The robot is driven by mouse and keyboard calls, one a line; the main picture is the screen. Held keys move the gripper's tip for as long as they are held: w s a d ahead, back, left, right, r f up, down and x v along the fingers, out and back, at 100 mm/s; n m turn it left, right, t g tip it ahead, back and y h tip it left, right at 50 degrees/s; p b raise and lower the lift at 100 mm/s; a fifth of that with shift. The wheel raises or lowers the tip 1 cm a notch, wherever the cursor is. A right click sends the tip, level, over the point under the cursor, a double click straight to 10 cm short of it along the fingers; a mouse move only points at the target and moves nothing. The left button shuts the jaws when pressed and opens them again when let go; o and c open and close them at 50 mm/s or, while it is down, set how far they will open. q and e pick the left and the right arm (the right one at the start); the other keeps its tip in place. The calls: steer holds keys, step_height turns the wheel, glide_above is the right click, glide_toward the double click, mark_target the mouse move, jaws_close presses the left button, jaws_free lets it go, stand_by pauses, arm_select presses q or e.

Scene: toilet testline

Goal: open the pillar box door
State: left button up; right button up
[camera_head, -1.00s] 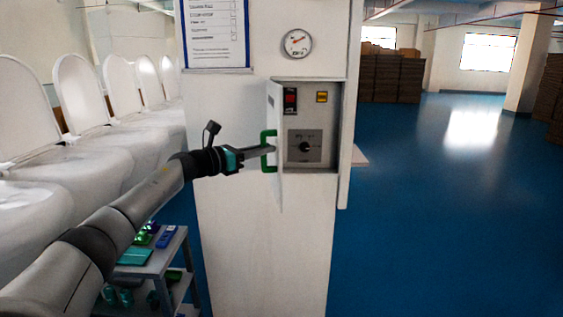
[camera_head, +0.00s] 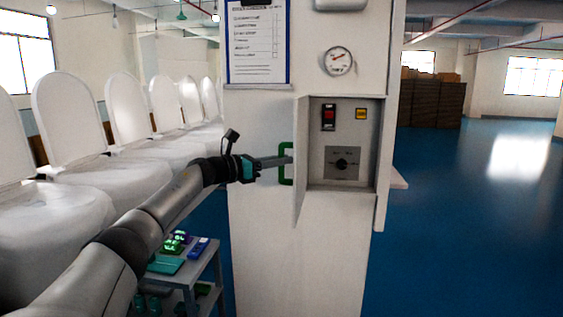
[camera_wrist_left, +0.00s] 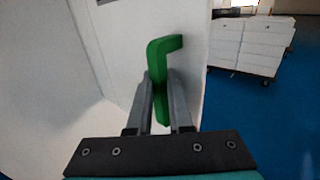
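The pillar box door (camera_head: 301,160) is a white panel hinged at the left of a recess in the white pillar. It stands swung out, seen nearly edge-on. Its green handle (camera_head: 287,150) is on its outer face. The open recess shows a grey control panel (camera_head: 343,162) with a red switch, a yellow square and a dark knob. My left gripper (camera_head: 288,160) reaches the handle from the left. In the left wrist view the green handle (camera_wrist_left: 160,85) stands between the two fingers, which close on its lower part. My right gripper is not in view.
A pressure gauge (camera_head: 338,61) and a clipboard (camera_head: 257,42) are on the pillar above. White toilets (camera_head: 130,150) line the left. A small grey cart (camera_head: 190,275) with parts stands below my left arm. Blue floor (camera_head: 480,230) on the right is clear.

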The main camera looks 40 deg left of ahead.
arm_select(q)
steer(key=shift+o, duration=0.7)
steer(key=shift+w, duration=0.1)
steer(key=shift+s+a+f, duration=0.1)
steer(key=shift+s, duration=0.15)
steer(key=b+v, duration=0.7)
steer(key=v, duration=0.8)
stand_by(0.5)
